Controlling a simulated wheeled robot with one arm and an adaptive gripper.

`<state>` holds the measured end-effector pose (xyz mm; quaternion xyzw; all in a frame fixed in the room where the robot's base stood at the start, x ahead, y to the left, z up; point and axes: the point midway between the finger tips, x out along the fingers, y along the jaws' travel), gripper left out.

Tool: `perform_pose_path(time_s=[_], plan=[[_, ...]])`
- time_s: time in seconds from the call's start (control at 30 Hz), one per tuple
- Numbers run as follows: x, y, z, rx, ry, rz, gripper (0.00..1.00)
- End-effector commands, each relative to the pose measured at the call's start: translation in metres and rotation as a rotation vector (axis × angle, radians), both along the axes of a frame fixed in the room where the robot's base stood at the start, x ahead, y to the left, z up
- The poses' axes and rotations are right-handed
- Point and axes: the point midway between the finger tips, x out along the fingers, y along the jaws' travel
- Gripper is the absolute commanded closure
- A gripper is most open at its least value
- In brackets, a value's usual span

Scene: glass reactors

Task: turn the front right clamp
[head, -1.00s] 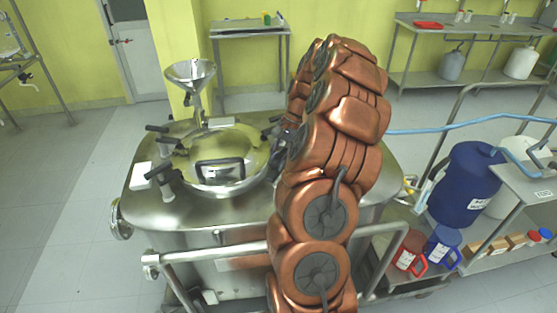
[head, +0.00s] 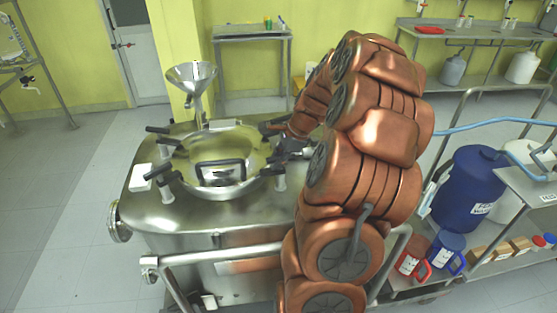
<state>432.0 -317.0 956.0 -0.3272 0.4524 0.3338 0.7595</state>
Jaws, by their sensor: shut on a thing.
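The steel reactor (head: 235,214) has a round domed lid (head: 232,146) with a black handle (head: 221,172), ringed by clamps with black handles. The front right clamp (head: 280,181) shows its pale post at the lid's right front edge. My gripper (head: 281,154) reaches in from the right at the end of the copper-coloured arm. Its dark fingers are shut on this clamp's black handle, just above and behind the post. The fingers partly hide the handle, so its exact angle is hard to tell.
Other clamps sit at the lid's front left (head: 163,174), back left (head: 157,130) and back right (head: 268,128). A steel funnel (head: 191,76) stands behind the lid. A rail (head: 215,256) runs along the front. A blue drum (head: 467,190) and jugs stand at right.

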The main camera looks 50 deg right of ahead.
Motion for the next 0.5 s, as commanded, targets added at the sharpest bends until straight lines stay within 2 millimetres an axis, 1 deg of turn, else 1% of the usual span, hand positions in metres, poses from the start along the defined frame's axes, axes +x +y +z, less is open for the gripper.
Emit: perform_pose_path(time_s=[0.03, 0.2, 0.5], plan=[[-0.0023, -0.0008, 0.0015, -0.002, 0.005, -0.045, 1.00], [-0.0014, -0.0019, 0.0033, -0.005, 0.004, -0.206, 1.00], [0.0002, -0.0034, 0.0040, -0.005, 0.004, -0.460, 1.00]])
